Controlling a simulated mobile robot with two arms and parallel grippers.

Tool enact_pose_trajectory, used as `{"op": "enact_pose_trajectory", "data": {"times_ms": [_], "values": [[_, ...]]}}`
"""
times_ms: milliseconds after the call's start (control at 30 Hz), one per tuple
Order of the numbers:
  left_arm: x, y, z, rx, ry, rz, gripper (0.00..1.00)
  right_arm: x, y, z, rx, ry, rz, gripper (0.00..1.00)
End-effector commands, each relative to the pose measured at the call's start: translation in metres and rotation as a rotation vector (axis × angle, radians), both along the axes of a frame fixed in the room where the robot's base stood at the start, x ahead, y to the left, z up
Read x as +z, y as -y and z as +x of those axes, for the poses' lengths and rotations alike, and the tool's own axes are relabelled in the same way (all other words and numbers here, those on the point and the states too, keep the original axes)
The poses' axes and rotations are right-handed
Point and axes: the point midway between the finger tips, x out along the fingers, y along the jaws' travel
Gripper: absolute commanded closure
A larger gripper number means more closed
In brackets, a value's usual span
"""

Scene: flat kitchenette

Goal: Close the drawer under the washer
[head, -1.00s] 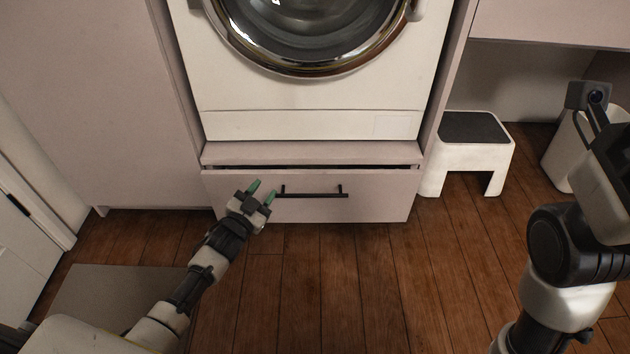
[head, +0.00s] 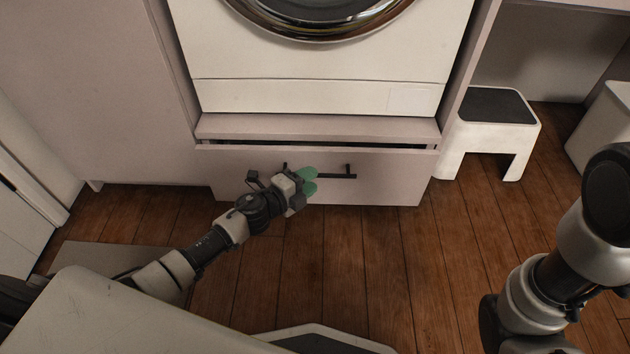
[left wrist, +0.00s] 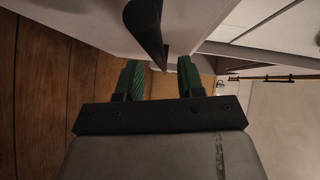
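The drawer (head: 390,185) under the washer (head: 320,95) is pulled out a little; a dark gap shows above its front panel. It has a dark bar handle (head: 337,176). My left gripper (head: 309,180) is in front of the drawer, with its green fingertips overlapping the handle's left part in the head view. In the left wrist view the two green fingers (left wrist: 160,80) stand apart with nothing between them. The dark handle (left wrist: 145,25) is just beyond them there, and the pale drawer front (left wrist: 85,20) is alongside. I cannot tell whether they touch. My right gripper is out of view.
A white step stool (head: 490,130) with a dark top stands right of the drawer. A white bin (head: 605,130) is farther right. A grey mat (head: 110,258) lies at the left. The wooden floor before the drawer is mostly clear.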

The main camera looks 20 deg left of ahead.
Motion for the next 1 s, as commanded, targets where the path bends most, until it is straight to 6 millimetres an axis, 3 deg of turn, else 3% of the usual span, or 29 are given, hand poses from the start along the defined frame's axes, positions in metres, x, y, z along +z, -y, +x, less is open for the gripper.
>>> {"op": "enact_pose_trajectory", "data": {"times_ms": [200,500,767,1000], "values": [[-0.004,0.010,0.018,0.001,0.000,0.000,0.62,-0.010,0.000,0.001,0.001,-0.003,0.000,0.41],[-0.003,0.011,0.019,0.001,-0.001,0.000,0.62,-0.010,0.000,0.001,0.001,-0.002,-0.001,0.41],[-0.003,0.011,0.019,0.000,-0.001,0.000,1.00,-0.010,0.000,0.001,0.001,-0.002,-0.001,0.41],[-0.003,0.011,0.019,0.000,-0.001,0.000,1.00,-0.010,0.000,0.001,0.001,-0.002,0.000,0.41]]}}
